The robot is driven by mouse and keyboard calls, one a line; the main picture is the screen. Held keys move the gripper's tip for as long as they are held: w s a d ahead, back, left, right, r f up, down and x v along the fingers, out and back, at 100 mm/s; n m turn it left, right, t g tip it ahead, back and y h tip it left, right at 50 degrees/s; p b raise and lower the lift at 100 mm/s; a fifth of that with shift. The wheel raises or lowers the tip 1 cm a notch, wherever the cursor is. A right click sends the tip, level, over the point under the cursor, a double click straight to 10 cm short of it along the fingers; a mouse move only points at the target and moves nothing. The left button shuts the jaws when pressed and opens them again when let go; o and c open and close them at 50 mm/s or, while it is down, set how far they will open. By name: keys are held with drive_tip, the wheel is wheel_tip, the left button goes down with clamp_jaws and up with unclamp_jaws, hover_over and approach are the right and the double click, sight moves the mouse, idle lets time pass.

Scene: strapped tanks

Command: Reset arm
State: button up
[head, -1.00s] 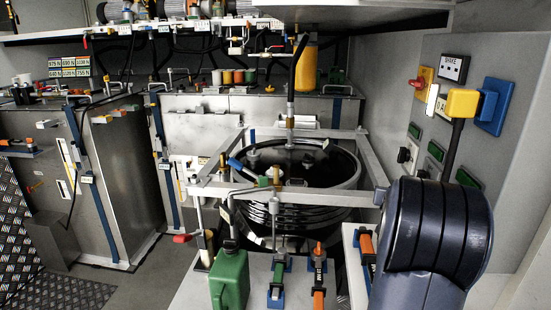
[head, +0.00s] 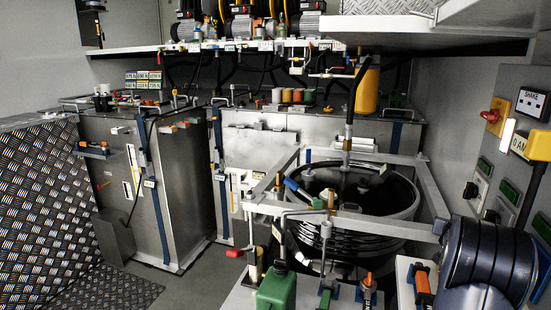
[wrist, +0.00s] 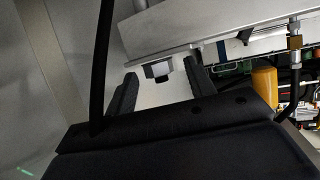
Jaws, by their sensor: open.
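My gripper (wrist: 158,88) shows in the wrist view with its two dark fingers apart. No object is seen held between them. A small dark and white fitting under a pale metal shelf edge appears beyond the gap between the fingers. In the head view a rounded dark part of my arm stands at the lower right. The gripper itself cannot be made out in the head view.
A black drum (head: 375,205) stands inside a metal frame (head: 433,190). A green canister (head: 277,289) is at the front. Strapped grey tanks (head: 180,190) stand at left. A wall panel with a yellow plug (head: 539,146) is at right. An overhead shelf (head: 240,46) crosses the back. Floor (head: 195,292) is open at left.

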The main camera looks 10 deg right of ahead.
idle(0.3)
drive_tip(key=b+v, duration=0.1)
drive_tip(key=v, duration=1)
drive_tip(key=x, duration=1.1)
drive_tip(key=shift+w+f+p, duration=0.15)
drive_tip(key=shift+p, duration=0.25)
drive_tip(key=shift+a+m+g+h, duration=0.15)
drive_tip(key=shift+m+g+h, duration=0.45)
drive_tip(key=shift+m+g, duration=0.15)
drive_tip(key=m+g+p, duration=0.1)
drive_tip(key=p, duration=0.1)
drive_tip(key=m+g+h+p, duration=0.1)
drive_tip(key=p, duration=0.2)
drive_tip(key=shift+w+r, duration=0.15)
drive_tip(key=shift+r, duration=0.2)
drive_tip(key=shift+a+p, duration=0.1)
drive_tip(key=shift+p, duration=0.4)
